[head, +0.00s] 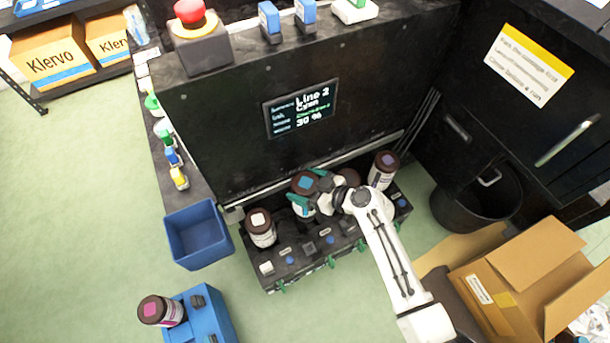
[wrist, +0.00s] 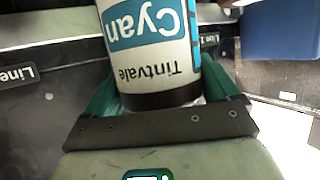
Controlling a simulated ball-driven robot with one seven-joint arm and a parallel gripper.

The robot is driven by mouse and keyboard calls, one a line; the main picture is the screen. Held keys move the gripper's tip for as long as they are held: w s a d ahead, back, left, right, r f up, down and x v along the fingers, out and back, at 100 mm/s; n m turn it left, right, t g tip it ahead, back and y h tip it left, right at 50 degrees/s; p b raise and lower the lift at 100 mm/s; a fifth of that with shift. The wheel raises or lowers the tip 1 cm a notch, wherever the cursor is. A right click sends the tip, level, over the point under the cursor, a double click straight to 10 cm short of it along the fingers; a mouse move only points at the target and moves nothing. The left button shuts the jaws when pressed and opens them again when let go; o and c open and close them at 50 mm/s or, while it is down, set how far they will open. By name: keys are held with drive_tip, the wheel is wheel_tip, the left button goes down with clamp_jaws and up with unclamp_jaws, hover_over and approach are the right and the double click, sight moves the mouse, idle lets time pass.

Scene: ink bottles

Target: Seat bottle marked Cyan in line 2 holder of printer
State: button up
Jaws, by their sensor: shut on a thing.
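The Cyan bottle (head: 304,181) has a dark brown cap with a blue mark and a white body. In the wrist view its blue and white label (wrist: 150,30) reads Cyan and Tintvale, upside down. My gripper (head: 308,192) is shut on it, with a green finger on each side. The bottle is over the black holder row (head: 320,250) at the printer's (head: 220,130) foot. Whether its base rests in a holder is hidden. The printer's screen (head: 300,107) reads Line 2, Cyan, 30 %. A Line 1 plate (wrist: 209,40) and a partly cut-off Line plate (wrist: 15,75) show in the wrist view.
Bottles stand at the row's left (head: 261,228) and right (head: 383,170); a brown cap (head: 349,176) shows beside my gripper. A blue bin (head: 198,235) and a blue stand with a magenta-marked bottle (head: 160,311) are left. A black bin (head: 475,205) and open carton (head: 520,285) are right.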

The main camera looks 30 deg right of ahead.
drive_tip(key=shift+w+f+b, duration=0.15)
drive_tip(key=shift+f+b, duration=1.6)
drive_tip(key=shift+f, duration=0.55)
drive_tip(key=shift+r+b, duration=0.1)
drive_tip(key=shift+b, duration=0.35)
drive_tip(key=shift+f+b, duration=2.35)
drive_tip(key=shift+b, duration=0.6)
drive_tip(key=o, duration=1.6)
drive_tip(key=shift+o, duration=0.2)
drive_tip(key=p+v, duration=0.2)
drive_tip(key=v, duration=0.8)
drive_tip(key=shift+s+r, duration=0.2)
drive_tip(key=shift+s, duration=0.1)
drive_tip(key=shift+d, duration=0.15)
